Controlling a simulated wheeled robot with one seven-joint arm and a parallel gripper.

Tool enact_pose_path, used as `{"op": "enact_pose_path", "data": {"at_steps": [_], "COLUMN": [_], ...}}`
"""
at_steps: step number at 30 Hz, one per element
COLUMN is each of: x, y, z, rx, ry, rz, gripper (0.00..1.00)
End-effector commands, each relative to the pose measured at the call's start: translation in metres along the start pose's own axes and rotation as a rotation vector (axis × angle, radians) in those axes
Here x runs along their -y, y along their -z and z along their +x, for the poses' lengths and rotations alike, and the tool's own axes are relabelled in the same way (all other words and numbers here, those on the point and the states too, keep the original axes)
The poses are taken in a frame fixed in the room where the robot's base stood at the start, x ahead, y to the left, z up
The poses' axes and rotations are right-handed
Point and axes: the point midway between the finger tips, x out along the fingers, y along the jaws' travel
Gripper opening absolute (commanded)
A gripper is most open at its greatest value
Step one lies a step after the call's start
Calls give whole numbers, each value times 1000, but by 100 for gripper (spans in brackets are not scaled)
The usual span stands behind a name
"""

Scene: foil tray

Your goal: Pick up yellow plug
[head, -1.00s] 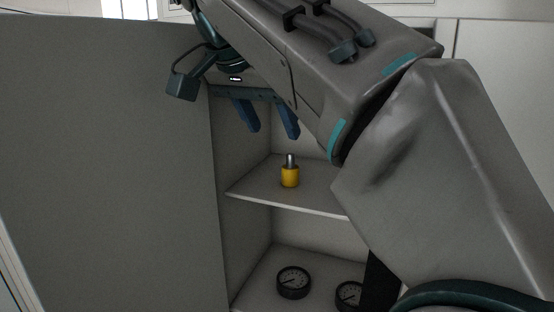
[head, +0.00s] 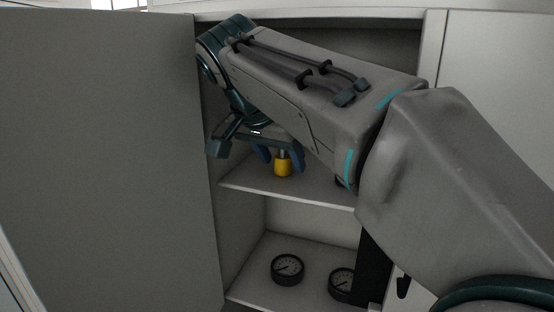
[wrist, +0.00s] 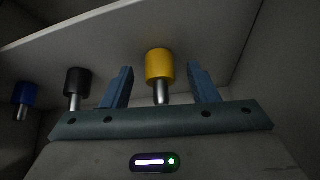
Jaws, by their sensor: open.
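The yellow plug (head: 282,165), a yellow cylinder with a silver pin, stands upright on the upper shelf (head: 317,190) of the cabinet. My gripper (head: 281,158) is open, with its blue fingers down close to the plug. In the wrist view, the yellow plug (wrist: 160,66) shows between the two open fingers (wrist: 161,85), with a gap on each side. The fingers do not grip it. In the head view my fingers and arm hide part of the plug's surroundings.
The wrist view shows a black plug (wrist: 77,82) and a blue plug (wrist: 25,95) on the same shelf, left of my gripper. Two round gauges (head: 287,269) (head: 342,281) lie on the lower shelf. The open cabinet door (head: 110,160) stands at left.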

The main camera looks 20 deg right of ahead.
Motion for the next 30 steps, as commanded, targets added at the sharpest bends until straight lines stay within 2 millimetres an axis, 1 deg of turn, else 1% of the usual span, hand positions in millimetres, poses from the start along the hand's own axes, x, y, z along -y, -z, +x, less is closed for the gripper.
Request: {"op": "enact_pose_path", "data": {"at_steps": [3, 9, 10, 11, 12, 15, 24, 30], "x": [0, 0, 0, 0, 0, 0, 0, 0], "y": [0, 0, 0, 0, 0, 0, 0, 5], "z": [6, 8, 8, 8, 7, 7, 7, 0], "rx": [0, 0, 0, 0, 0, 0, 0, 0], "ry": [0, 1, 1, 1, 1, 0, 0, -1], "rz": [-1, -1, 0, 0, 0, 0, 0, 2], "gripper": [54, 54, 51, 43, 32, 6, 5, 5]}}
